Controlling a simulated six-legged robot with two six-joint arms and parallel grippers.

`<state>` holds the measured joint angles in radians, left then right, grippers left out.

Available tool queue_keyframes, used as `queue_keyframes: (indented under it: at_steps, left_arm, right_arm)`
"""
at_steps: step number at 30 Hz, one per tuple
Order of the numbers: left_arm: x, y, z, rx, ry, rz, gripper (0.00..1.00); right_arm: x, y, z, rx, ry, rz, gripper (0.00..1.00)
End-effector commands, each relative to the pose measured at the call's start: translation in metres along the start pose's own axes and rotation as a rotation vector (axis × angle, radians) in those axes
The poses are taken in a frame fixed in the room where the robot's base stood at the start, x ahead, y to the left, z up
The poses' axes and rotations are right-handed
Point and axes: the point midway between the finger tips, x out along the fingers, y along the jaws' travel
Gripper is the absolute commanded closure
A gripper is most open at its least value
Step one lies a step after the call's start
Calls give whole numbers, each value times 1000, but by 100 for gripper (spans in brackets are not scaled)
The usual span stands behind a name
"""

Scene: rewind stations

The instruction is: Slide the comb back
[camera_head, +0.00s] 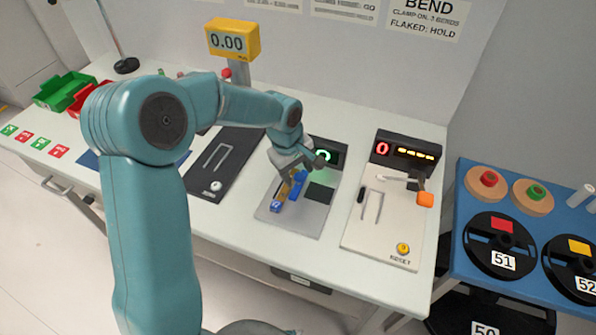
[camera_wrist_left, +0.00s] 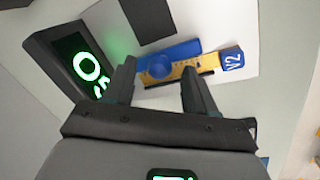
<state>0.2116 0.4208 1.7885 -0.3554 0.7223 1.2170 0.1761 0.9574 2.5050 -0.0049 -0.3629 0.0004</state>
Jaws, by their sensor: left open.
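My left gripper (camera_head: 301,172) is over the middle station, a grey plate (camera_head: 312,217) on the white bench. In the left wrist view the open fingers (camera_wrist_left: 160,76) stand either side of a blue piece with a round knob (camera_wrist_left: 160,66). A yellow strip with small dark marks (camera_wrist_left: 188,68) lies along it, ending at a blue block marked V2 (camera_wrist_left: 231,60). Which of these is the comb I cannot tell for certain. Whether the fingers touch anything is unclear. The head view shows the blue piece (camera_head: 298,186) partly behind the gripper. My right gripper is not in view.
A lit green display (camera_head: 325,156) stands behind the plate. To the right is a pale station (camera_head: 383,235) with a RESET button (camera_head: 403,249); to the left, a dark slotted one (camera_head: 228,165). A blue table (camera_head: 452,263) holds reels. A yellow 0.00 readout (camera_head: 232,39) stands behind.

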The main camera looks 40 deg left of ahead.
Motion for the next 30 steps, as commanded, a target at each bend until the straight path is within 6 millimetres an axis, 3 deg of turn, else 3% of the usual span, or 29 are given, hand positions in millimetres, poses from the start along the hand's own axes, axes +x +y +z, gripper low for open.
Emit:
queue_keyframes:
  at_steps: [4, 12, 18, 23, 30]
  left_arm:
    - [11, 1, 0, 0, 0, -1, 44]
    - [12, 2, -1, -1, 1, 1, 44]
    - [12, 2, -1, -1, 1, 1, 100]
    - [14, 4, 3, 2, 0, 1, 100]
    - [17, 23, 31, 1, 0, 3, 100]
  right_arm:
    - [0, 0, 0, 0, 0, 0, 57]
    - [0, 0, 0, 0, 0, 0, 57]
    - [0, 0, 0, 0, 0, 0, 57]
    - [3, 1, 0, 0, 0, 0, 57]
    - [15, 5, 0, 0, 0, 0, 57]
